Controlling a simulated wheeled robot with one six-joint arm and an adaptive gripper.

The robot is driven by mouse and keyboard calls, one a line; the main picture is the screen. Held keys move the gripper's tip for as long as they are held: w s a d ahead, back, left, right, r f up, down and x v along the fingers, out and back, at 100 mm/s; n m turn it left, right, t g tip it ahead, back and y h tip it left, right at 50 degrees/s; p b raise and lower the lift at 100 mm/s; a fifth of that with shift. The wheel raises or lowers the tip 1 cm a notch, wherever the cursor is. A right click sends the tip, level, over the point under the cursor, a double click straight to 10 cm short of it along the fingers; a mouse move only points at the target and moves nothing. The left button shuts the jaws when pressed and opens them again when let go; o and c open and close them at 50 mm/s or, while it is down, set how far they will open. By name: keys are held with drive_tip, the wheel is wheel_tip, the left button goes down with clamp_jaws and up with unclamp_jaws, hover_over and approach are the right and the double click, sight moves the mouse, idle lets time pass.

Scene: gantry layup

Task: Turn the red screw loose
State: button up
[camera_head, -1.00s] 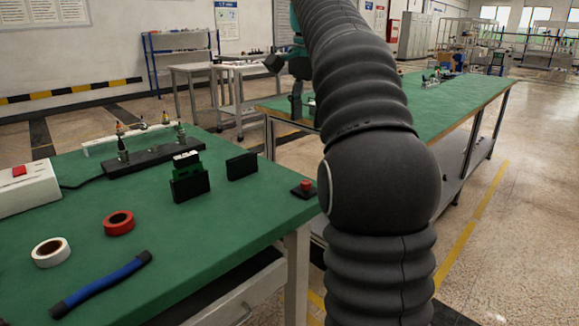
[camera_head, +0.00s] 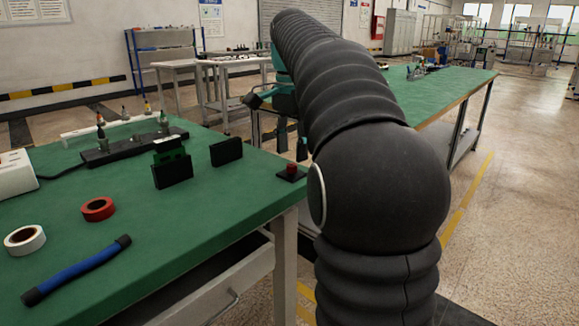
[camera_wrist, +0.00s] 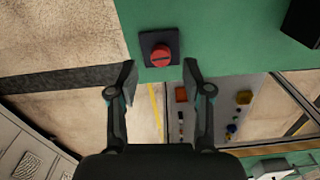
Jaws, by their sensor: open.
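The red screw (camera_head: 291,168) stands on a small black square base at the right corner of the green-topped table (camera_head: 215,215). In the wrist view the red screw (camera_wrist: 161,56) is a round red head with a dark slot across it, at the top middle. My gripper (camera_head: 292,152) is open, its fingers pointing down above and close to the screw in the head view. In the wrist view my gripper (camera_wrist: 159,72) has one finger on each side of the screw's base, with nothing between them. The gap in height cannot be told.
A black block (camera_head: 227,151) and a black-and-green module (camera_head: 172,166) stand left of the screw. A red tape roll (camera_head: 98,209), a white tape roll (camera_head: 24,240) and a blue tool (camera_head: 77,271) lie nearer. A second green table (camera_head: 450,93) stands behind.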

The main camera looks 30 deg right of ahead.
sight(292, 165)
drive_tip(key=shift+f, duration=1.55)
